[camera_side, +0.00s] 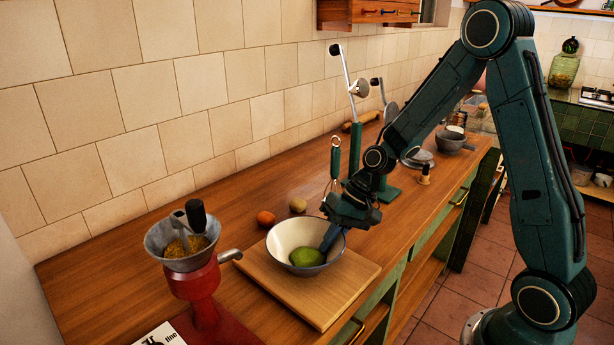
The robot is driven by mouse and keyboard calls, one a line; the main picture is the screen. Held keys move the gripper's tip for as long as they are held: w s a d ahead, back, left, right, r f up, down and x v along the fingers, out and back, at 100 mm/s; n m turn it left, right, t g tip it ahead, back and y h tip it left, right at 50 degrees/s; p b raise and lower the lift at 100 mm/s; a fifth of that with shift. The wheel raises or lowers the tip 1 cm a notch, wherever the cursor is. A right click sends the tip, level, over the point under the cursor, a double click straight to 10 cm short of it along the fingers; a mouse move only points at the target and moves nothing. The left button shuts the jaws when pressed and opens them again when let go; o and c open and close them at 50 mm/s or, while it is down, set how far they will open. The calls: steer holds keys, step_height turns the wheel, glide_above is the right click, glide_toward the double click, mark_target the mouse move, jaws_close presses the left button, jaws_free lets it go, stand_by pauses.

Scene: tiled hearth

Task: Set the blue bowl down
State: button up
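The blue bowl (284,253) has a blue-grey outside and a cream inside, and it is roughly upright. It is over the wooden board (333,301); I cannot tell whether its base touches the board. A green fruit (308,257) lies in the bowl. My gripper (330,237) is at the bowl's right rim, pointing down. One blue finger shows inside the bowl against its right wall. The other finger is hidden, so I cannot see whether the fingers are closed on the rim.
A red grinder (196,284) with a grey hopper stands left of the board. An orange fruit (265,218) and a yellowish fruit (298,205) lie behind the bowl. A green lever stand (355,150) is behind my gripper. The board's front part is clear, near the counter edge.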

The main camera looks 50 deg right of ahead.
steer(key=o, duration=0.4)
steer(key=shift+c, duration=0.2)
steer(key=shift+r, duration=0.1)
steer(key=v, duration=1.2)
steer(key=shift+r, duration=0.1)
